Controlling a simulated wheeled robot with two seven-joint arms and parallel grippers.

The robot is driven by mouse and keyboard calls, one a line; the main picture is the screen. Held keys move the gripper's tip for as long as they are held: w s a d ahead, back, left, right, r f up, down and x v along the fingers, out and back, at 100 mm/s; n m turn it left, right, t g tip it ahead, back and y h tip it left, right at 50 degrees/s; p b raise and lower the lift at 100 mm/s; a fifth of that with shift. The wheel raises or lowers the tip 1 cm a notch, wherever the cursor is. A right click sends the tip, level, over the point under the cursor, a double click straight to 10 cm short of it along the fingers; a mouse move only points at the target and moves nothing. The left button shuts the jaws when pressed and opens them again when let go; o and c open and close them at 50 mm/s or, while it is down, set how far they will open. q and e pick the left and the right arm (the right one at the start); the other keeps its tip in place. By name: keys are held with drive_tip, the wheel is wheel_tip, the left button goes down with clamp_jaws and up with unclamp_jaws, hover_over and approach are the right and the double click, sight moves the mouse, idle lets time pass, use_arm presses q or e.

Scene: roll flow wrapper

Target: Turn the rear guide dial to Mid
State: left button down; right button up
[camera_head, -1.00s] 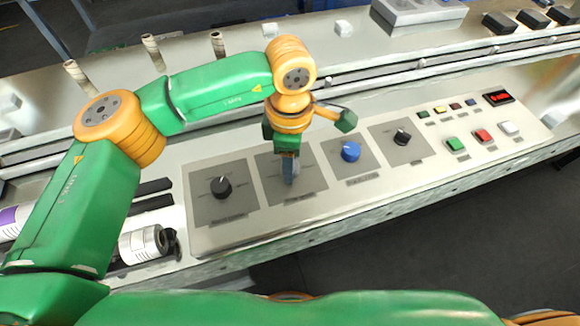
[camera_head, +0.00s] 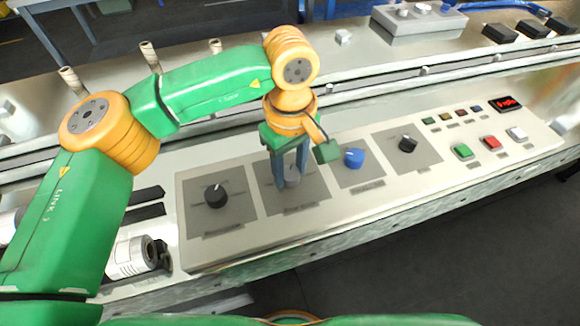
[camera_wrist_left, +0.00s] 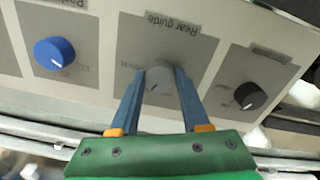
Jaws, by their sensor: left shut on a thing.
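The rear guide dial is a grey knob (camera_wrist_left: 159,85) on a grey square plate under an upside-down "Rear guide" label (camera_wrist_left: 172,22) in the left wrist view. In the head view the dial (camera_head: 292,179) sits on the second plate from the left, partly covered by my left gripper (camera_head: 290,180). My left gripper (camera_wrist_left: 159,88) points down at the panel, one blue finger on each side of the dial, shut on it. The dial's pointer and the setting it marks cannot be read. My right gripper is not in view.
A black dial (camera_head: 215,196) is to the left on the panel. A blue dial (camera_head: 354,158) and another black dial (camera_head: 407,144) are to the right. Farther right are green (camera_head: 463,151), red (camera_head: 491,143) and white (camera_head: 516,133) buttons. A metal rail runs behind the panel.

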sight(290, 172)
use_arm(q)
drive_tip(key=shift+m, duration=0.4)
drive_tip(key=shift+c, duration=1.9)
unclamp_jaws()
wheel_tip(290, 172, up, 7)
drive_tip(key=shift+r, duration=0.1)
